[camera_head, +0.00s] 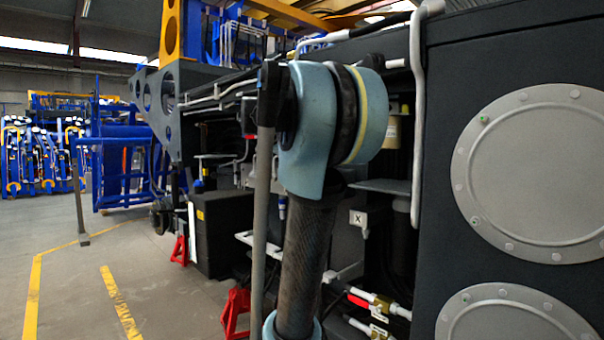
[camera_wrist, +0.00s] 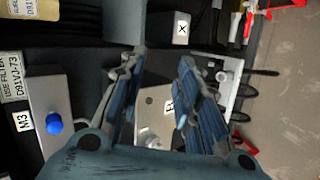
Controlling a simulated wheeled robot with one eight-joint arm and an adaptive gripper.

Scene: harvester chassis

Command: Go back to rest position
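My gripper (camera_wrist: 161,62) shows in the wrist view, with its two blue-grey fingers spread apart. I see nothing held between them. In the head view my arm, with a light blue joint and a dark tube, stands in front of the harvester chassis (camera_head: 440,140). The gripper itself does not show in that view.
A box with a blue knob (camera_wrist: 54,123) is left of the fingers in the wrist view. Brass valves with a red handle (camera_head: 372,303) lie low on the chassis. Red stands (camera_head: 236,312) are on the floor. The floor with yellow lines (camera_head: 120,300) is open at left.

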